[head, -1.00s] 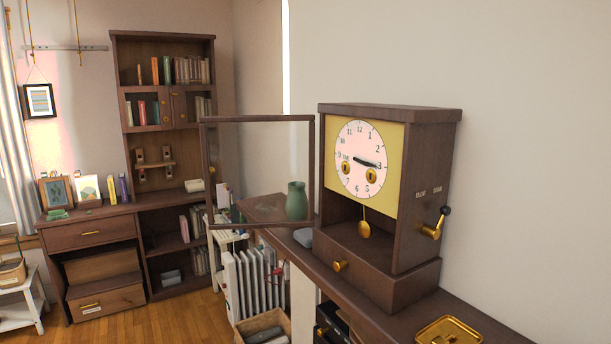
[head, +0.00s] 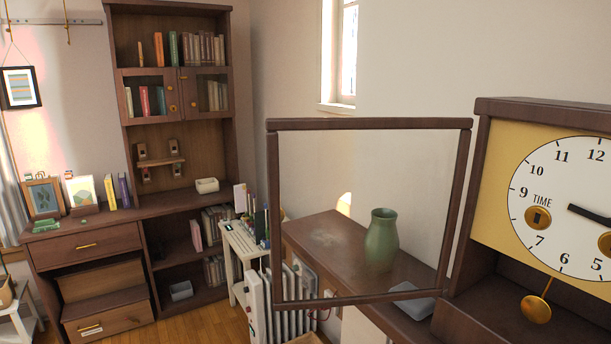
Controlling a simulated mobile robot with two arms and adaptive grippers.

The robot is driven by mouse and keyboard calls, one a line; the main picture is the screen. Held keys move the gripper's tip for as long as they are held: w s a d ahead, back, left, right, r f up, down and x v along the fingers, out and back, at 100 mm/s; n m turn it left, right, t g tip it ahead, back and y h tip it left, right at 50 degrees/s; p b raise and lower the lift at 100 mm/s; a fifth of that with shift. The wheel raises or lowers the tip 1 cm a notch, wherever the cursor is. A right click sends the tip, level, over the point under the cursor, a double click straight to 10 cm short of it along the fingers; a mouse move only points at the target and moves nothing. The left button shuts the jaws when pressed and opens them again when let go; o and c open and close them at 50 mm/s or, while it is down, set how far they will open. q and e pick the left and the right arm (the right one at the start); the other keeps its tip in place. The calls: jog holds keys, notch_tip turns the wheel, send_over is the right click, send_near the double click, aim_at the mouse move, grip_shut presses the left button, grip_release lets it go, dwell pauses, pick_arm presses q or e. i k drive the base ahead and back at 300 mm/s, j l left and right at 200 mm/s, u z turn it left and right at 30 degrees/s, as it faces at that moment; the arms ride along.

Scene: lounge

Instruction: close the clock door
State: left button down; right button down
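The clock (head: 483,166) is a dark wooden case at the right, cut off by the picture's edge. It has a yellow panel, a white dial (head: 561,190) and a brass pendulum (head: 536,308) below. Its door (head: 368,124) is a dark wooden frame with a clear pane. The door stands wide open, swung out to the left from the clock's left front edge. Neither of my grippers shows in the head view.
The clock stands on a long dark wooden shelf (head: 324,241). A green vase (head: 381,240) and a grey object (head: 412,304) show through or beside the door pane. A white radiator (head: 258,304) is below. A bookcase with a desk (head: 175,60) stands at the back left.

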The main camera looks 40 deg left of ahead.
aim_at(276, 214)
jog(key=i+j, duration=0.1)
jog(key=j, duration=0.4)
jog(key=i+j, duration=0.15)
jog(key=j, duration=0.3)
jog(key=i+j, duration=0.1)
jog(key=j, duration=0.4)
jog(key=i+j, duration=0.15)
jog(key=j, duration=0.3)
jog(key=i+j, duration=0.1)
jog(key=j, duration=0.4)
jog(key=i+j, duration=0.15)
jog(key=j, duration=0.3)
jog(key=j+z, duration=0.15)
jog(key=z, duration=0.3)
jog(key=j+z, duration=0.1)
jog(key=z, duration=0.3)
jog(key=j+z, duration=0.15)
jog(key=z, duration=0.3)
jog(key=j+z, duration=0.15)
jog(key=z, duration=0.3)
jog(key=j+z, duration=0.1)
jog(key=z, duration=0.3)
jog(key=k, duration=0.05)
